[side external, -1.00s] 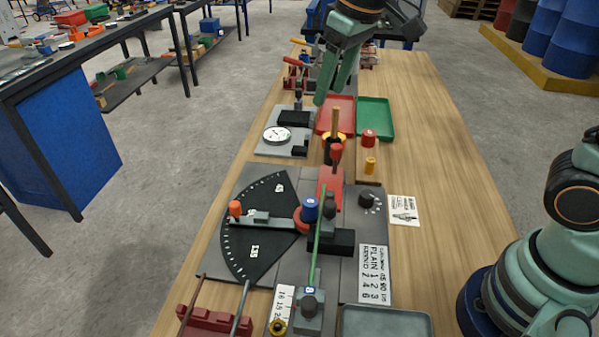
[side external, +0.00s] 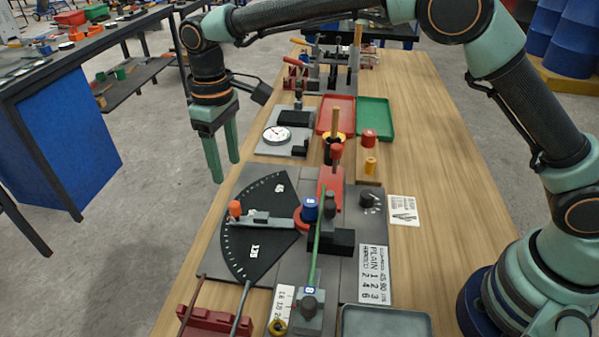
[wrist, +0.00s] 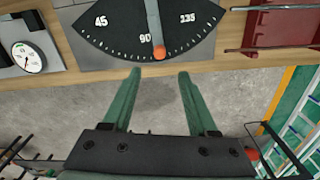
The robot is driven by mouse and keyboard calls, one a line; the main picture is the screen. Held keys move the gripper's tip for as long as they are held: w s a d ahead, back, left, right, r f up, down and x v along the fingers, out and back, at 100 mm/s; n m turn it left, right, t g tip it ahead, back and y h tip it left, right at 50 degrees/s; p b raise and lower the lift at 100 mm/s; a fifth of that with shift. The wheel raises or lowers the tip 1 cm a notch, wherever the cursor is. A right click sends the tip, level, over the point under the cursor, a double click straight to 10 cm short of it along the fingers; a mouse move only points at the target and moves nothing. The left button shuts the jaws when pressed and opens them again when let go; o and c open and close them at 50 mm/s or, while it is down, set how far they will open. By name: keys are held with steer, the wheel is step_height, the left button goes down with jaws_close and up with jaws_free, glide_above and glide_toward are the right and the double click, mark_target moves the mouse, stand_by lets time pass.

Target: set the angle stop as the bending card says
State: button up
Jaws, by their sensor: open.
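The angle stop is a grey arm with an orange knob (side external: 235,208), lying across the black angle dial (side external: 255,245) of the bender. In the wrist view the orange knob (wrist: 159,52) sits just to the right of the dial's 90 mark. The bending card (side external: 403,210) lies on the table right of the bender; its writing is too small to read. My gripper (side external: 225,172) is open and empty, above and beyond the left table edge, apart from the knob. In the wrist view my gripper (wrist: 160,72) has its two fingertips on either side below the knob.
A green rod (side external: 317,240) runs past the blue knob (side external: 310,208). A dial gauge (side external: 277,135), a red tray (side external: 335,112) and a green tray (side external: 375,118) stand behind. A red rack (side external: 215,322) is at the front left.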

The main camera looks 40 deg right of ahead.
mark_target(234, 204)
step_height(234, 204, down, 11)
steer(key=shift+r, duration=0.1)
stand_by(0.3)
jaws_close()
steer(key=shift+r, duration=0.1)
stand_by(1.3)
